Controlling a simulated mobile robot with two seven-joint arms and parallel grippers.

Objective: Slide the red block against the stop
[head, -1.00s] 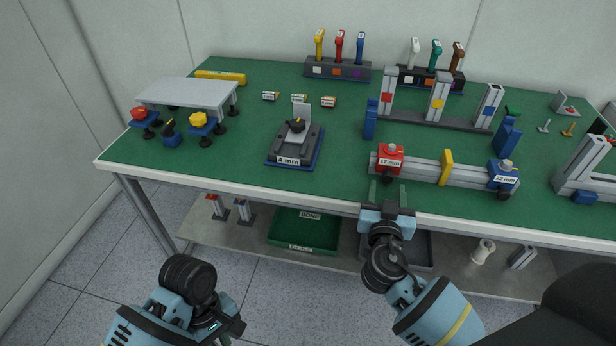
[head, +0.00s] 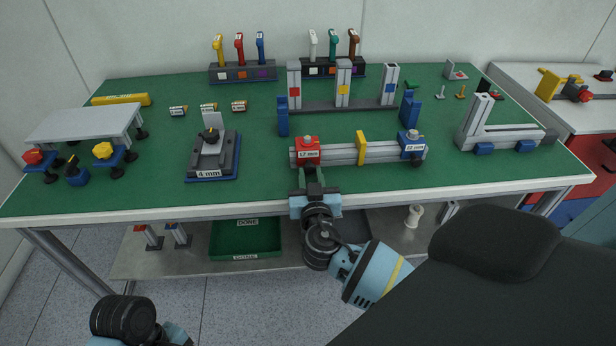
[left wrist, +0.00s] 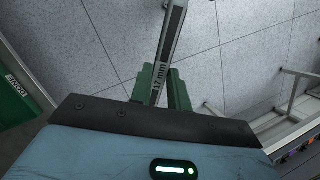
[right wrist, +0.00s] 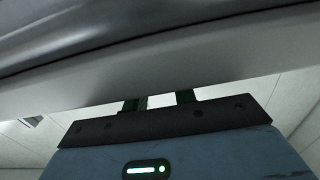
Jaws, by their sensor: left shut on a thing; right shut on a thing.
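The red block (head: 307,146), marked 17 mm, sits at the left end of a grey rail on the bench front. A yellow stop (head: 361,148) stands mid-rail, with a visible gap between it and the red block. My right gripper (head: 311,178) is at the red block's lower front and shut on it. In the right wrist view its fingers (right wrist: 160,100) pass behind a pale edge, which hides the block. My left gripper (left wrist: 164,88) is shut on a grey bar (left wrist: 171,45) marked 17 mm, over the floor. In the head view the left gripper is out of frame.
A blue block (head: 412,146) marked 22 mm is at the rail's right end. A grey fixture (head: 212,160) marked 4 mm stands left of the rail. Behind it is a frame with uprights (head: 343,85). The green bench top (head: 262,175) is clear between fixture and rail.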

